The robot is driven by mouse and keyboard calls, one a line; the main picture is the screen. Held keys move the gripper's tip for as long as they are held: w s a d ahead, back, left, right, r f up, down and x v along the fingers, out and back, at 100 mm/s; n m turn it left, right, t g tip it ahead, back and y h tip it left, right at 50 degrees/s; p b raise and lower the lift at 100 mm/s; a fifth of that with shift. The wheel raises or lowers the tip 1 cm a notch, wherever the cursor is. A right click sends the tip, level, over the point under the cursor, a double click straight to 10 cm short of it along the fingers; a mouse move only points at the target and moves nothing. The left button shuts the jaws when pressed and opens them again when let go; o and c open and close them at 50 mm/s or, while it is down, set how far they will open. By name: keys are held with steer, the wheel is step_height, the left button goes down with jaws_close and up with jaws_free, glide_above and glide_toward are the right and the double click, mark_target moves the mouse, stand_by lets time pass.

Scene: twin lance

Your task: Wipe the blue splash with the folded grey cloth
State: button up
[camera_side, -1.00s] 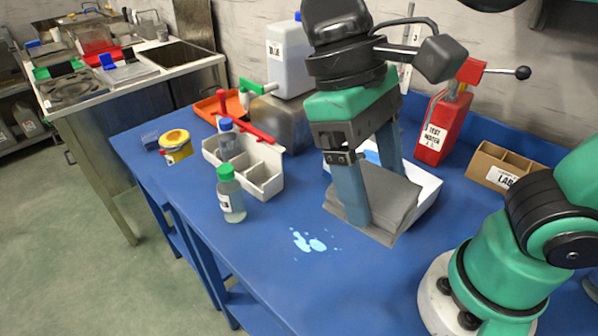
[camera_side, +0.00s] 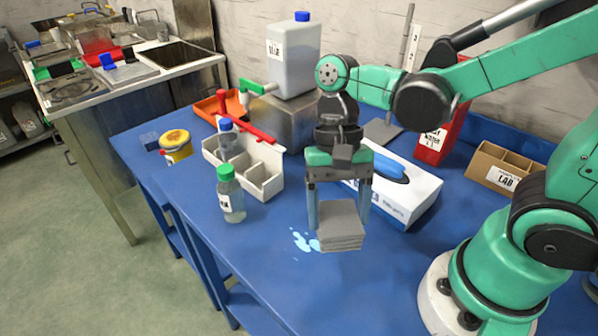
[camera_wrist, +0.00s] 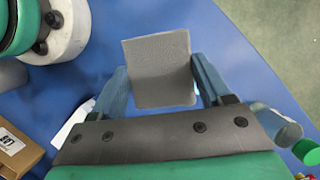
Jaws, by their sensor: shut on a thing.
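The folded grey cloth (camera_side: 340,228) is a flat, layered square between the two blue fingers of my gripper (camera_side: 338,212). In the wrist view the cloth (camera_wrist: 158,68) spans the gap between the fingers (camera_wrist: 160,85), and my gripper is shut on it. The pale blue splash (camera_side: 304,241) lies on the blue bench, just left of the cloth. The cloth hides the splash's right part in the side view. I cannot tell whether the cloth touches the bench. The splash does not show in the wrist view.
A green-capped bottle (camera_side: 230,196) stands left of the splash, before a white divided caddy (camera_side: 262,180). A white glove box (camera_side: 412,196) is close behind my gripper at right. A cardboard box (camera_side: 492,176) stands farther right. The bench in front is clear.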

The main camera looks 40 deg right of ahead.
steer(key=shift+f, duration=3.3)
steer(key=shift+w+f, duration=0.4)
steer(key=shift+f, duration=0.35)
steer(key=shift+w, duration=4.6)
steer(key=shift+s, duration=4.85)
steer(key=shift+s+r, duration=0.25)
steer(key=shift+r, duration=0.9)
steer(key=shift+w+r, duration=0.1)
steer(key=shift+r, duration=2.75)
steer(key=shift+d, duration=0.15)
steer(key=shift+f, duration=0.1)
